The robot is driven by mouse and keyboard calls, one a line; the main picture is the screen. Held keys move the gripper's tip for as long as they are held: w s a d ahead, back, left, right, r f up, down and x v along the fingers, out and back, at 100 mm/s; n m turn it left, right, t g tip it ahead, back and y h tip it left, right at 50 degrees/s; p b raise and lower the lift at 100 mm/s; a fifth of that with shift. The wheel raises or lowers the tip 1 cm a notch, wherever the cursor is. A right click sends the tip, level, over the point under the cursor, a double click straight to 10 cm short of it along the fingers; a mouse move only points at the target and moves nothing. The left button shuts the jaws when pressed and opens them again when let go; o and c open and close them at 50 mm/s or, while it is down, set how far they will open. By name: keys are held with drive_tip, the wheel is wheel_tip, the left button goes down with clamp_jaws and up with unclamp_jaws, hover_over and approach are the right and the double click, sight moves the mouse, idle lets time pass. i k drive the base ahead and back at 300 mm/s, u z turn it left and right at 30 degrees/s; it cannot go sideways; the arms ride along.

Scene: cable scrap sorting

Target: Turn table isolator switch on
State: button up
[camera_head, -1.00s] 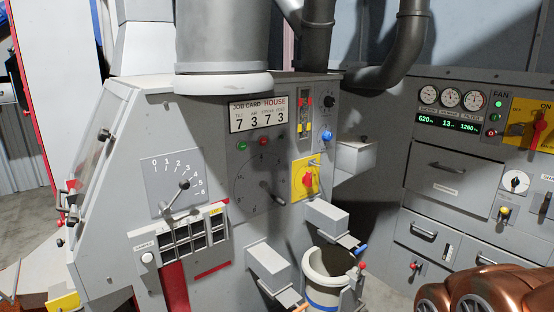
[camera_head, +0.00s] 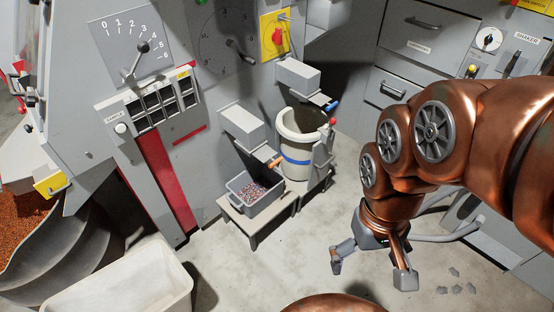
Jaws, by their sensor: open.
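A red rotary switch (camera_head: 277,36) on a yellow plate (camera_head: 267,50) is on the grey machine's front at the top of the view. It looks like an isolator; no label on it can be read. Another yellow plate (camera_head: 535,4) is cut off at the top right corner. My gripper (camera_head: 370,270) hangs at the lower right, pointing down over the floor. Its fingers are spread apart with nothing between them. It is well below and to the right of the red switch and touches nothing.
A grey tray of granules (camera_head: 237,190) and a white bucket with a blue band (camera_head: 283,161) stand below the panel on small stands. A white bin (camera_head: 120,288) is at lower left. Grey drawers (camera_head: 408,60) line the right. Scraps (camera_head: 456,287) lie on the floor.

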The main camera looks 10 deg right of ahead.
sight(276, 36)
drive_tip(key=u, duration=0.05)
drive_tip(key=k, duration=0.4)
drive_tip(key=z, duration=0.05)
drive_tip(key=i, duration=1.35)
drive_tip(key=u, duration=0.85)
